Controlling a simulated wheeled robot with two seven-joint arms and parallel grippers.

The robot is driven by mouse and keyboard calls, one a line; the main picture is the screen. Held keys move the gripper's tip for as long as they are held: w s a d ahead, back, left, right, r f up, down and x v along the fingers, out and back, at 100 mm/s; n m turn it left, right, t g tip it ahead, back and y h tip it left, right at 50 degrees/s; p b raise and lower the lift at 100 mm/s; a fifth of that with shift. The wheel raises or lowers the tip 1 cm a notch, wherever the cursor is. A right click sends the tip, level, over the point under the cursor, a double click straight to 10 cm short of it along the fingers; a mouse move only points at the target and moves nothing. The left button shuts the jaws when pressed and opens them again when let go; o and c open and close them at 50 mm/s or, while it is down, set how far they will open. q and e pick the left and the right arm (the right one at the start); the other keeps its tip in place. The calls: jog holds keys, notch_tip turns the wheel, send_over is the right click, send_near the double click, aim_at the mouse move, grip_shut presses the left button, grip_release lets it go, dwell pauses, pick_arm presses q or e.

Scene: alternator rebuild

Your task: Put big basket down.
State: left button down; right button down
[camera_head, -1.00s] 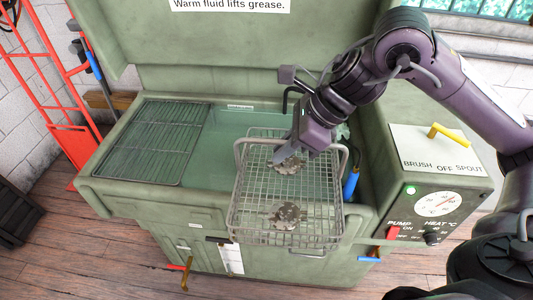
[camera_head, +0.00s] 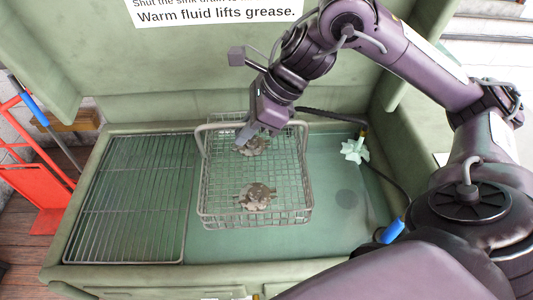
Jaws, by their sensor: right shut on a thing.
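The big basket (camera_head: 206,192) is a grey wire basket with raised handles at its sides. It hangs over or in the green sink, beside the left rack; I cannot tell whether its bottom touches the sink floor. Two grey-brown metal parts lie in it, one near the front (camera_head: 257,196) and one at the back (camera_head: 254,146), partly hidden by my gripper. My right gripper (camera_head: 243,138) reaches down at the basket's back edge and is shut on the basket. My left gripper is not in view.
A wire drain rack (camera_head: 130,195) covers the left of the washer. The sink (camera_head: 335,215) is open to the right of the basket, with a dark round drain, a pale green star-shaped knob (camera_head: 354,150) and a black hose with a blue-handled brush (camera_head: 391,231).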

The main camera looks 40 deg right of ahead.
jog(key=b, duration=0.2)
send_over(255, 171)
jog(key=a, duration=0.1)
jog(key=f, duration=0.5)
jog(key=shift+w+f, duration=0.2)
jog(key=shift+f, duration=0.05)
notch_tip(255, 171, down, 9)
jog(key=shift+w+f, duration=0.1)
jog(key=shift+f, duration=2.15)
jog(key=c, duration=2)
grip_release()
jog(key=shift+f, duration=0.1)
jog(key=o, duration=0.5)
